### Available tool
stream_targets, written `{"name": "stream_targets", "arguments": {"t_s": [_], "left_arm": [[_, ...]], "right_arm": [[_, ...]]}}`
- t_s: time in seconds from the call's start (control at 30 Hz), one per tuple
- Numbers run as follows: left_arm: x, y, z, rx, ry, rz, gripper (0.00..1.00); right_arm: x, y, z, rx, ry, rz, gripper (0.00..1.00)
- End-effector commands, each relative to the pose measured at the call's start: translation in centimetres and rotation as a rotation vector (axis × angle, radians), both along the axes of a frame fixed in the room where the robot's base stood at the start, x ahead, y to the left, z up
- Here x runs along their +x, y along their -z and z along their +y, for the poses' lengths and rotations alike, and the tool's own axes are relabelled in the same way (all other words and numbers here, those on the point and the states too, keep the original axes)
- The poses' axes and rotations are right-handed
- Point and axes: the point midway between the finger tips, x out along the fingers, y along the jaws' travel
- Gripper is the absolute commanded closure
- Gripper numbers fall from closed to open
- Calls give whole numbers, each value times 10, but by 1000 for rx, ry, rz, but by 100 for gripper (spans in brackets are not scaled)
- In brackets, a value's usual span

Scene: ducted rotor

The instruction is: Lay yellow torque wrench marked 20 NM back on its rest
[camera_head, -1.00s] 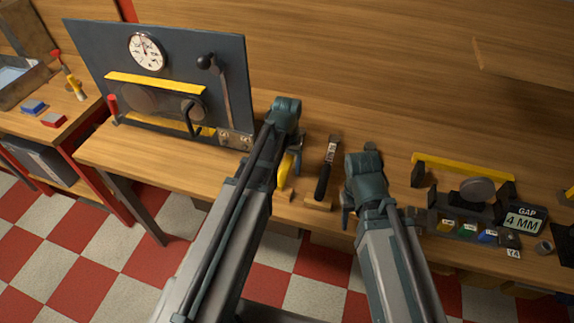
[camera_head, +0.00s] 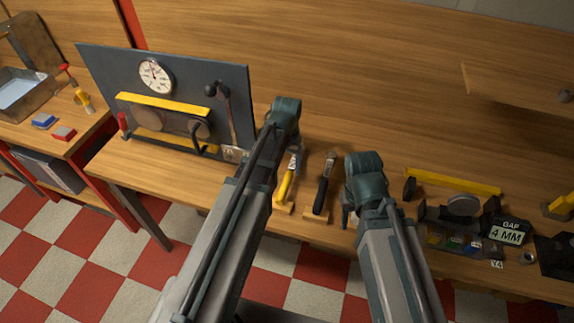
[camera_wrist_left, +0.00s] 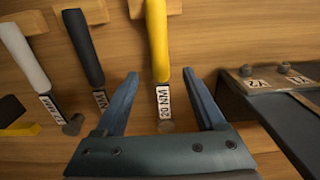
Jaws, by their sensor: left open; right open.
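The yellow torque wrench (camera_head: 287,184) lies on the workbench with its handle end at a small wooden rest (camera_head: 283,209). In the left wrist view the wrench (camera_wrist_left: 157,45) shows its label reading 20 NM, and its handle reaches the wooden rest (camera_wrist_left: 168,8) at the top. My left gripper (camera_wrist_left: 160,73) is open, with one finger on each side of the wrench near the label; no finger clearly presses on it. In the head view my left wrist hides its fingers. My right gripper (camera_head: 346,214) is open and empty, right of the dark-handled wrench.
A dark-handled wrench (camera_head: 325,184) and a white-handled wrench (camera_wrist_left: 22,55) lie beside the yellow one. A dark panel with a gauge (camera_head: 155,76) stands at the left. A GAP 4 MM display (camera_head: 506,234) and a yellow bar fixture (camera_head: 452,181) stand at the right.

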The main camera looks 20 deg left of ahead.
Motion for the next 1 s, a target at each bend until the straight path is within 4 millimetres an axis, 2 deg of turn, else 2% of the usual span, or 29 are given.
{"name": "stream_targets", "arguments": {"t_s": [0.03, 0.3, 0.57, 0.63, 0.73, 0.9, 1.0], "left_arm": [[0, -16, 0, 0, 0, 0, 29], [0, -51, 0, 0, 0, 0, 29], [0, -58, 0, 0, 1, 0, 29], [-6, -57, -6, 3, 11, 2, 29], [-33, -56, -30, 18, 64, 12, 29], [-94, -56, -76, 61, 191, 31, 29], [-121, -56, -92, 81, 248, 39, 29]], "right_arm": [[0, -16, 0, 0, 0, 0, 50], [0, -51, 0, 0, -1, 0, 50], [0, -58, 0, 0, -1, 0, 50], [0, -57, 0, 0, -1, 0, 50], [0, -56, 0, 0, -1, 0, 50], [0, -55, 0, 0, -1, 0, 50], [0, -55, 0, 0, -1, 0, 50]]}}
